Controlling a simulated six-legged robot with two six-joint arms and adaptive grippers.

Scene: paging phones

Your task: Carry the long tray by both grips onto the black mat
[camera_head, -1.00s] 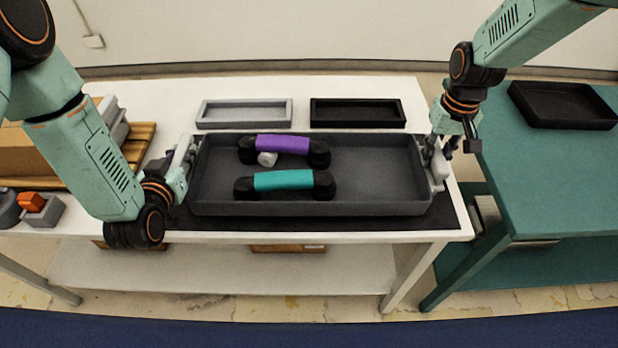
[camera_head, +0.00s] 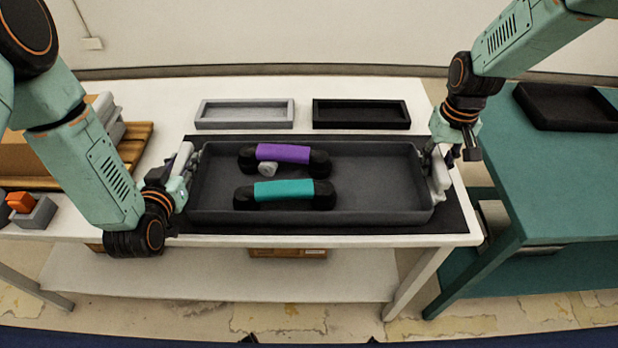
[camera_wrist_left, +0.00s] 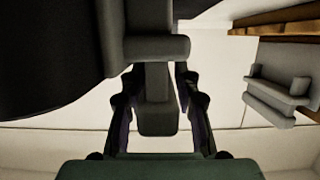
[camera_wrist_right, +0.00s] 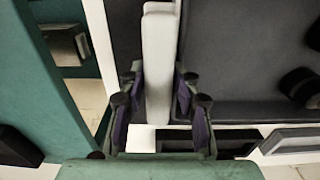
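The long dark grey tray (camera_head: 385,185) lies level over the black mat (camera_head: 330,229); whether its base touches the mat is hard to tell. It holds a purple-handled phone handset (camera_head: 283,153) and a teal-handled one (camera_head: 284,190). My left gripper (camera_head: 183,178) is at the tray's left grip, and its fingers (camera_wrist_left: 157,85) look closed around it, though the contact is dim. My right gripper (camera_head: 447,153) is at the right grip (camera_head: 440,178). The right wrist view shows its fingers closed on the pale grip bar (camera_wrist_right: 160,70).
A light grey tray (camera_head: 244,114) and a small black tray (camera_head: 361,114) lie behind on the white table (camera_head: 160,95). A teal table (camera_head: 545,170) with a black tray (camera_head: 567,107) stands right. Boxes (camera_head: 60,160) and an orange item (camera_head: 20,202) are at left. A small grey piece (camera_head: 267,169) lies in the long tray.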

